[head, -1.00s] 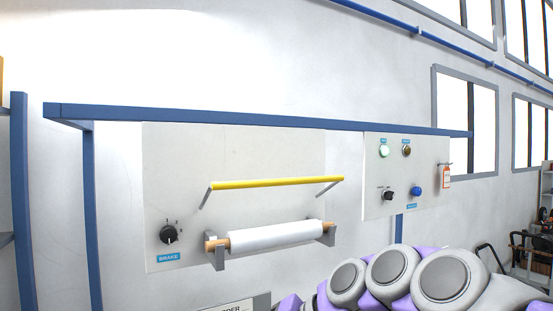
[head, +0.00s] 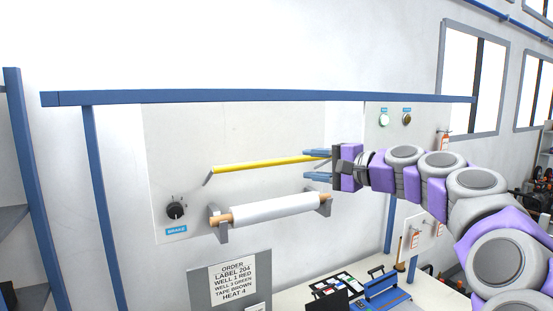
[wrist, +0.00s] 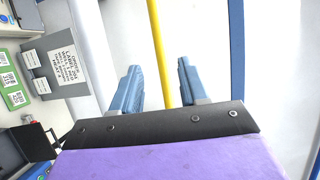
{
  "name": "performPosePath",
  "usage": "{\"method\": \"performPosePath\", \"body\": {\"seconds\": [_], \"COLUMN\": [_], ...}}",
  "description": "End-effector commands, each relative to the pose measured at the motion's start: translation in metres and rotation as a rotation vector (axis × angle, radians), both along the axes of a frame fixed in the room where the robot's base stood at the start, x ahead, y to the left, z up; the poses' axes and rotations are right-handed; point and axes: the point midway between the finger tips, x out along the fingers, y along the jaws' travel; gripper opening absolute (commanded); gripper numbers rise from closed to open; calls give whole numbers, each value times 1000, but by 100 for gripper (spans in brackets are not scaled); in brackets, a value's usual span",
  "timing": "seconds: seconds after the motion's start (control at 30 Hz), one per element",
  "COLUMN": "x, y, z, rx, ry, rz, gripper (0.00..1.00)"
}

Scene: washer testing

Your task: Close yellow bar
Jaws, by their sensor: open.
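The yellow bar (head: 265,164) runs across the front of the light panel in the head view, held out by thin grey side arms, above a white roll. My gripper (head: 318,165) is open at the bar's right end, with one finger above and one below the bar's level. In the wrist view the bar (wrist: 160,50) passes lengthwise between the two blue fingers of my gripper (wrist: 158,85), with gaps on both sides. I cannot tell whether a finger touches it. The bar's right end is partly hidden by my gripper in the head view.
The white roll (head: 275,208) sits on brackets just below the bar. A black brake knob (head: 176,210) is at the panel's lower left. A blue frame rail (head: 230,97) runs above. An order sign (head: 228,283) and a worktable (head: 425,292) with equipment are below.

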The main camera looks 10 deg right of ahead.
Motion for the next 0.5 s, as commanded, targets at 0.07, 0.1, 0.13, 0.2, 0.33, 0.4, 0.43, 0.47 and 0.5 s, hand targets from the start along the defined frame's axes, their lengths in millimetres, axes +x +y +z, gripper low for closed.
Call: {"method": "performPosePath", "body": {"seconds": [0.07,0.1,0.13,0.2,0.33,0.4,0.43,0.47,0.5], "x": [13,19,23,32,52,61,65,68,72], "y": [10,14,18,27,43,51,54,58,60], "z": [-1,-2,-2,-2,-5,-7,-7,-7,-7], "rx": [0,0,0,1,0,-1,-1,1,1], "ry": [2,1,1,1,1,2,1,1,0], "rz": [1,1,1,2,1,0,0,1,0], "gripper": [44,44,44,44,44,44,44,44,44]}}
